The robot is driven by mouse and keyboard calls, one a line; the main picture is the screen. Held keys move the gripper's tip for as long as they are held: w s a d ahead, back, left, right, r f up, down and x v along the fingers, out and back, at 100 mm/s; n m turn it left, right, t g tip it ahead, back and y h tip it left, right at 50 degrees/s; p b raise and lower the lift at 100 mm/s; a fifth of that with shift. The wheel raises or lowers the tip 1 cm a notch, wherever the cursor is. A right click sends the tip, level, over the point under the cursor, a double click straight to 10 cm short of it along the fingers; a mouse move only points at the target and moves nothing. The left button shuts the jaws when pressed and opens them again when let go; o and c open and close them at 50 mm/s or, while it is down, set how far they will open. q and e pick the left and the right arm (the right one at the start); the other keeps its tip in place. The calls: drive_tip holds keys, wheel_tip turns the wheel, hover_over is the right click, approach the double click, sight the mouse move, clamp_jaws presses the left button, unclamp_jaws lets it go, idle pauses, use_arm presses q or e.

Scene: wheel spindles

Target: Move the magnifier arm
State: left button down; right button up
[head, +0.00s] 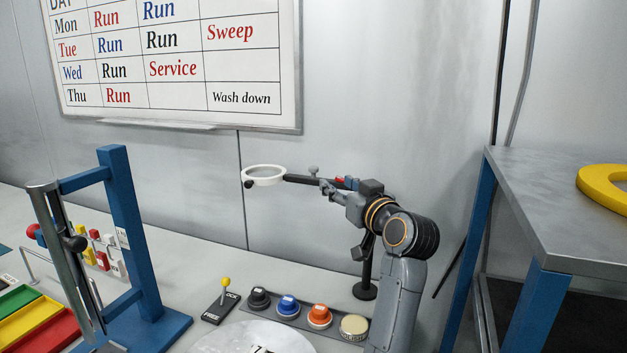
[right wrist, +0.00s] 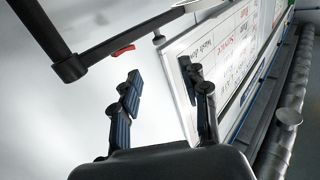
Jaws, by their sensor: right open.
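The magnifier has a white ring lens (head: 266,183) on a dark horizontal arm (head: 298,179), carried by a black post on a round base (head: 365,291). In the right wrist view, the dark magnifier arm (right wrist: 125,36) with a red tab (right wrist: 122,50) crosses the upper left from its upright post (right wrist: 45,35). My right gripper (head: 322,180) is at the magnifier arm, right of the ring, and overlaps it in the head view. In the right wrist view the gripper (right wrist: 163,72) is open, with nothing between its fingers. The magnifier arm lies beyond the fingertips. My left gripper is not in view.
A control strip (head: 290,315) with several coloured knobs and a yellow-topped lever (head: 225,284) are on the bench below. A blue frame (head: 125,220) stands left. A blue-legged metal table (head: 540,200) stands right. A whiteboard (head: 180,65) hangs on the wall behind.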

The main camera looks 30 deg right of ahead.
sight(316, 169)
drive_tip(key=w+p, duration=0.1)
drive_tip(key=w, duration=0.3)
drive_tip(key=w+p, duration=0.1)
drive_tip(key=w, duration=0.3)
drive_tip(key=w+p, duration=0.1)
drive_tip(key=w, duration=0.3)
drive_tip(key=shift+w+d, duration=0.2)
drive_tip(key=shift+d, duration=0.15)
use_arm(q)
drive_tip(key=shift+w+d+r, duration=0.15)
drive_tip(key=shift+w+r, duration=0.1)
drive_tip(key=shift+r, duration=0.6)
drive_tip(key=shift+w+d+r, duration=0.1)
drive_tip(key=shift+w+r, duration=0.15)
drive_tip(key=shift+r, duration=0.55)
use_arm(e)
drive_tip(key=shift+w, duration=0.65)
clamp_jaws()
